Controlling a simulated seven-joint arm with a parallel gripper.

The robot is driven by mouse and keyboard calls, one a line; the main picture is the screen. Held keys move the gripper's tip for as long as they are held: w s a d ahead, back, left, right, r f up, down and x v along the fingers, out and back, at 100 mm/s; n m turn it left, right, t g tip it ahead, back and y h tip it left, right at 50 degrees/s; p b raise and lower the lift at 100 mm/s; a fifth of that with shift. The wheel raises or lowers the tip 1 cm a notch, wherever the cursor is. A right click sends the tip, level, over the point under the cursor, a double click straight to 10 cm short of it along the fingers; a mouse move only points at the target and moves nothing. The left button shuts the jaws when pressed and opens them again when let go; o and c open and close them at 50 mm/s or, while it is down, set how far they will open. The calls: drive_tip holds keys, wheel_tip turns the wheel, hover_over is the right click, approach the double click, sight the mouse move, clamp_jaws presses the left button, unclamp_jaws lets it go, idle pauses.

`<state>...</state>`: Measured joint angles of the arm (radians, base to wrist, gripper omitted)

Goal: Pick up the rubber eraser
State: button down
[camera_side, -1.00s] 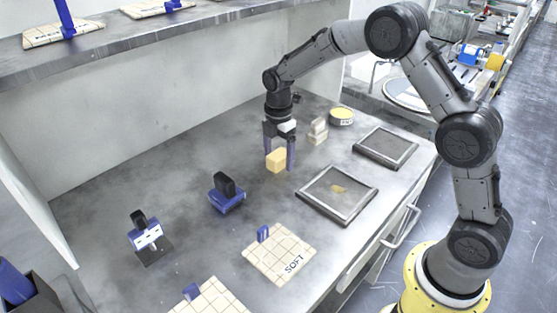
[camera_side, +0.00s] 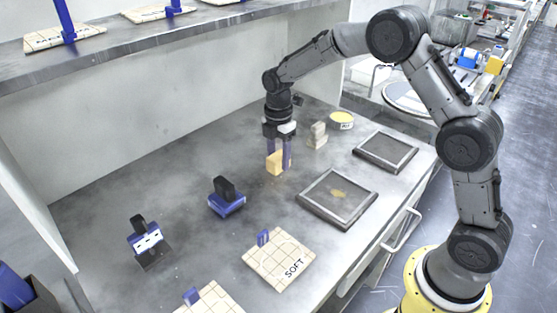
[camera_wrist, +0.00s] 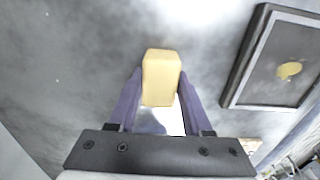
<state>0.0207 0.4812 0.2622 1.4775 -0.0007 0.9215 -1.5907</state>
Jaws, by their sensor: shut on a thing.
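The rubber eraser appears to be the pale yellow block (camera_side: 273,163), at the middle of the grey bench in the side view. My gripper (camera_side: 279,166) points down with its two blue-purple fingers shut on the block's sides. In the wrist view, the block (camera_wrist: 161,76) sits between the fingertips of my gripper (camera_wrist: 160,82), with its far end sticking out past them. The block's lower face is hidden, and I cannot tell whether it still touches the bench.
Small pale blocks (camera_side: 318,134) and a yellow-topped tin (camera_side: 341,120) stand behind right. Framed plates (camera_side: 318,218) (camera_side: 386,152) lie to the right. A blue-and-black holder (camera_side: 226,203) and a tiled pad marked SOFT (camera_side: 262,270) lie nearer the front.

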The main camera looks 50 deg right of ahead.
wheel_tip(320, 180, up, 2)
drive_tip(key=shift+r, duration=0.2)
drive_tip(key=s+r, duration=1)
drive_tip(key=s, duration=0.4)
drive_tip(key=shift+a, duration=0.15)
